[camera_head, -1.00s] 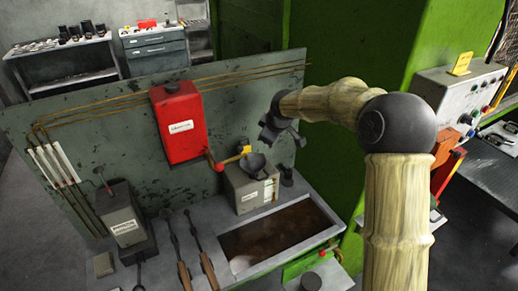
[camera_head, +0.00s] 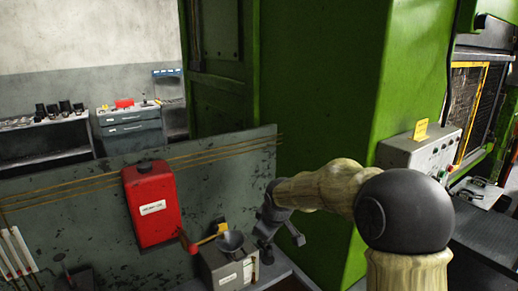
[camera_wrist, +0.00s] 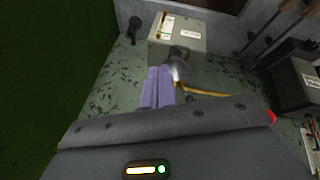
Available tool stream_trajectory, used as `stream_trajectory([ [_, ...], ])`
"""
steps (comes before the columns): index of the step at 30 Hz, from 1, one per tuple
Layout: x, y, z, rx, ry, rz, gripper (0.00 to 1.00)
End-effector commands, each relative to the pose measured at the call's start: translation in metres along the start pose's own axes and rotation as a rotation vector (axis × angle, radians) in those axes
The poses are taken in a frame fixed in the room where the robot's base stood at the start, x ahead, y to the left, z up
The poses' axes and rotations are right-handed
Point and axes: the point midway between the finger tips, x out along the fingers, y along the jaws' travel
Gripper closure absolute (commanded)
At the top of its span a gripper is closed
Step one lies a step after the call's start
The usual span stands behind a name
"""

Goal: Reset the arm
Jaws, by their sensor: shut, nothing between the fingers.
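My gripper (camera_head: 268,235) shows at the end of my arm in the head view, in front of the green column and just right of the grey box with a dark funnel. In the wrist view its two pale purple fingers (camera_wrist: 158,85) lie together, shut with nothing between them. They point toward the grey box (camera_wrist: 178,35) and its funnel, with no clear contact. The arm bends at a large dark joint and reaches left from it. In the head view the fingertips are small and hard to make out.
A red switch box (camera_head: 151,205) with a lever hangs on the dark green panel (camera_head: 90,200). The grey funnel box (camera_head: 226,268) stands below it. A tall green column (camera_head: 320,90) rises behind my arm. A control box (camera_head: 425,150) with buttons is at right. Shelves stand back left.

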Motion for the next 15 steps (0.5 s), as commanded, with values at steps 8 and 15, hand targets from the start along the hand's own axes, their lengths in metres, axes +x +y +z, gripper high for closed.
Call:
stream_trajectory([
  [8,-0.016,-0.053,0.124,0.386,-0.144,0.0,1.0],
  [15,-0.036,-0.107,0.224,0.768,-0.231,0.015,1.0],
])
